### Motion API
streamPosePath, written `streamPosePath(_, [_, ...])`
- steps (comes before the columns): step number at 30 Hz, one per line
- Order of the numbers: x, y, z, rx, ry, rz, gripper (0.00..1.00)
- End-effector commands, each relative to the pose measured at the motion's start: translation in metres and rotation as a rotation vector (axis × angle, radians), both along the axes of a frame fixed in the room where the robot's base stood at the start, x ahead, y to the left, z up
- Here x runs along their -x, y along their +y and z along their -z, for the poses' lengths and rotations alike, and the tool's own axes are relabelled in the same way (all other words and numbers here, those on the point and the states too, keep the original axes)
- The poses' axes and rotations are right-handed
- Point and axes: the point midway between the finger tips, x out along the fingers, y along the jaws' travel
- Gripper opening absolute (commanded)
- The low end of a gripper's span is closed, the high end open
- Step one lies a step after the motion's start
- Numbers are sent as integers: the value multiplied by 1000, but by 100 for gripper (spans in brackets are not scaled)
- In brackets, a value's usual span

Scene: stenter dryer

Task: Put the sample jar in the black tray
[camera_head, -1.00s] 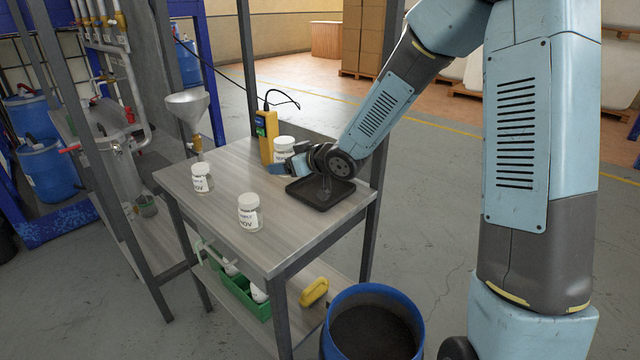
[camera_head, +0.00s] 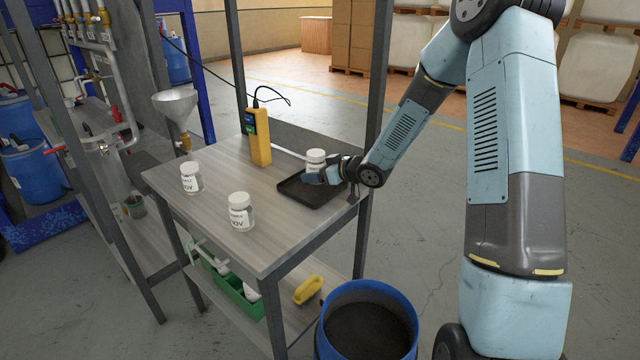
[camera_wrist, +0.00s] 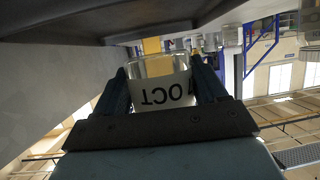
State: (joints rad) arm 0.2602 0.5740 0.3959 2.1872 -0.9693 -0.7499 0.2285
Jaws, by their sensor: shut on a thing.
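The sample jar (camera_head: 316,157) is white-lidded and clear. In the wrist view its label reads "OCT" upside down on the jar (camera_wrist: 160,94), between the two fingers. My gripper (camera_head: 325,175) is shut on the jar, over the back part of the black tray (camera_head: 308,194). The jar looks upright in the head view. Whether its base touches the tray is hidden by the fingers. The tray lies flat at the right end of the grey table, and its visible floor is empty.
Two other white-lidded jars stand on the table, one at the left (camera_head: 191,178) and one at the front (camera_head: 240,212). A yellow handheld meter (camera_head: 258,137) stands behind the tray. Table posts rise close by, one right of the tray (camera_head: 372,120). A blue drum (camera_head: 367,325) stands below.

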Motion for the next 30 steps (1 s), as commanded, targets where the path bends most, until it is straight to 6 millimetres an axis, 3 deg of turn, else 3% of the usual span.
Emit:
streamPosePath(5, [-4, -5, 7, -1, -1, 1, 29])
streamPosePath(14, [-6, -8, 41, -2, 0, -1, 29])
streamPosePath(25, [-6, -8, 44, 0, -1, 0, 29])
streamPosePath(26, [-5, -8, 44, 1, -1, 0, 74])
streamPosePath(30, [-6, -8, 43, 1, -1, 0, 88])
